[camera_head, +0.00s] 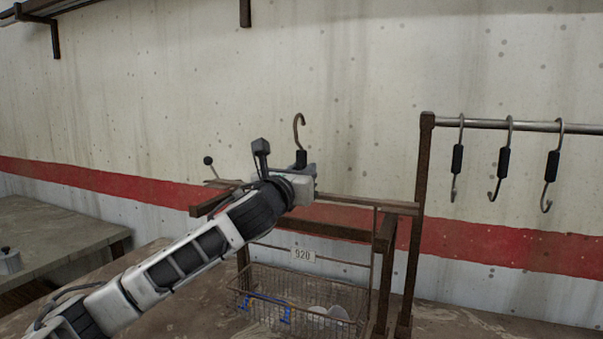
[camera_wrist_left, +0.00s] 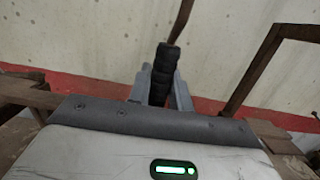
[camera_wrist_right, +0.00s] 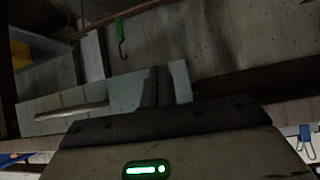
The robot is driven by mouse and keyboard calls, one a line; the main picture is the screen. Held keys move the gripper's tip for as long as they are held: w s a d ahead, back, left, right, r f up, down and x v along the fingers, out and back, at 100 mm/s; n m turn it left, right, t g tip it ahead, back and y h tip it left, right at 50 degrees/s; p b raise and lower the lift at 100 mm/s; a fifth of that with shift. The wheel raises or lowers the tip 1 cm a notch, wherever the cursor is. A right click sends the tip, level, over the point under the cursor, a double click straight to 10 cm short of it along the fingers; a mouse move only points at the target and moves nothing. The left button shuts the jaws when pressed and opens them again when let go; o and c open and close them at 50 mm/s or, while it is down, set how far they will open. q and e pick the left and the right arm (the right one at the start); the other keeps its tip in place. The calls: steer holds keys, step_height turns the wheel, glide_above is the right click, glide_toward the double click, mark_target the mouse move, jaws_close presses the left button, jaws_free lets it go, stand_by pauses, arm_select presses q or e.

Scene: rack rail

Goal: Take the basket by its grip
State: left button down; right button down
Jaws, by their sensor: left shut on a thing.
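The wire basket (camera_head: 300,292) is low in the middle of the head view, with a tag reading 920 (camera_head: 302,254) above it and pale round things inside. A blue handle-like piece (camera_head: 268,307) is on its front. My left gripper (camera_head: 301,168) is well above the basket, shut on a black ribbed grip (camera_wrist_left: 162,76) under a brown hook (camera_head: 299,128). The hook's tip is free of any rail. My arm hides whether this grip joins the basket. My right gripper (camera_wrist_right: 160,87) shows only in its dim wrist view; its finger gap is unclear.
A metal rail (camera_head: 500,125) on a rusty post (camera_head: 416,220) carries several black-gripped hooks (camera_head: 506,160) at right. A brown frame (camera_head: 385,235) stands beside the basket. A grey table (camera_head: 60,225) is at left. The right wrist view shows a green-topped hook (camera_wrist_right: 120,32).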

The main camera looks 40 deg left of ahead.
arm_select(q)
steer(key=shift+s+r, duration=0.15)
arm_select(e)
steer(key=shift+f, duration=0.1)
arm_select(q)
steer(key=v, duration=0.1)
steer(key=b+v, duration=0.2)
steer(key=v, duration=0.1)
steer(key=shift+s+r, duration=0.1)
steer(key=shift+r, duration=0.1)
steer(key=shift+b+v, duration=0.9)
steer(key=s+b, duration=0.1)
steer(key=s+d+b, duration=0.1)
steer(key=b, duration=0.1)
steer(key=shift+s+r, duration=0.2)
steer(key=shift+s, duration=0.15)
arm_select(e)
steer(key=f, duration=0.1)
steer(key=a+f, duration=0.1)
steer(key=f, duration=0.1)
steer(key=shift+w+y, duration=0.2)
steer(key=shift+y, duration=0.1)
